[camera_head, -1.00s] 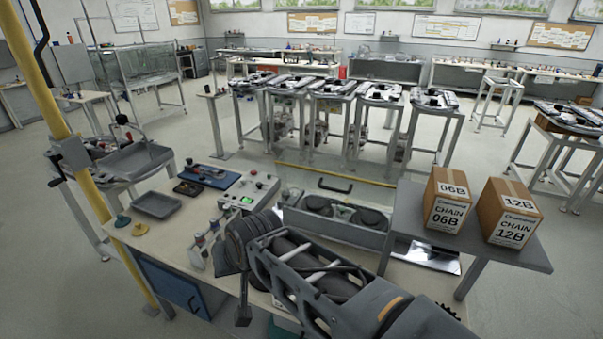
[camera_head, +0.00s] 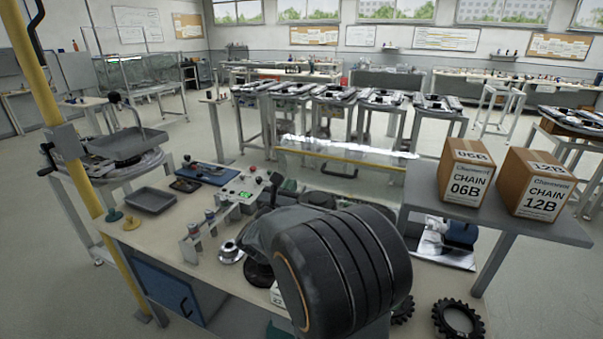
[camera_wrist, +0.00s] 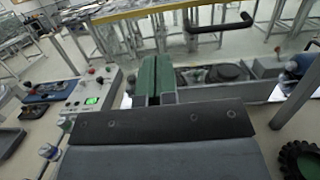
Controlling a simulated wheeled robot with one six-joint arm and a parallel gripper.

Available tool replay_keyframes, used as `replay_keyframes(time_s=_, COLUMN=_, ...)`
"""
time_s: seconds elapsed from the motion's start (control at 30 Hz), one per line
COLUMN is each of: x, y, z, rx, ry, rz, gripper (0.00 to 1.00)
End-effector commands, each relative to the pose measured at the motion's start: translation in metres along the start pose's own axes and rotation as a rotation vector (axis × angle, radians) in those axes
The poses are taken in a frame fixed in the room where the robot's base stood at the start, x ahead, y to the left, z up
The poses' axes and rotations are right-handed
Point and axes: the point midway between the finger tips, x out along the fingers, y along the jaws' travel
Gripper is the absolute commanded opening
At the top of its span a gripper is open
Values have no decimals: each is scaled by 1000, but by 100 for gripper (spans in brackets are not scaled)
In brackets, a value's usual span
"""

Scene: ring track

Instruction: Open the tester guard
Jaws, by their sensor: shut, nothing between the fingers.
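The tester guard is a clear panel with a yellow bar (camera_head: 375,166) and a black handle (camera_head: 340,172). It appears raised, standing above the far side of the grey tester, with the handle just below the bar. In the wrist view the yellow bar (camera_wrist: 150,11) crosses the top and the handle (camera_wrist: 220,22) lies ahead and right of my gripper. My gripper (camera_wrist: 153,62) has green fingers, shut and empty, apart from the handle in that picture. The tester's round dark parts (camera_wrist: 225,72) show below the handle. In the head view my dark arm hides most of the gripper.
A control box with a green display (camera_head: 245,194) and a metal post fixture (camera_head: 205,230) stand left of my arm. Boxes marked 06B (camera_head: 466,180) and 12B (camera_head: 534,185) stand on a raised grey shelf at right. Black sprockets (camera_head: 458,318) lie at the front right.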

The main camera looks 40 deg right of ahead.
Motion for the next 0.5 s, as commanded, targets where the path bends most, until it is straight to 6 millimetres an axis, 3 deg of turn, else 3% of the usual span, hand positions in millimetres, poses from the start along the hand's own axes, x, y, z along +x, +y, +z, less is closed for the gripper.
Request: replay_keyframes(time_s=0.5, x=89, y=-4, z=3, rx=14, ry=-5, rz=-17, gripper=0)
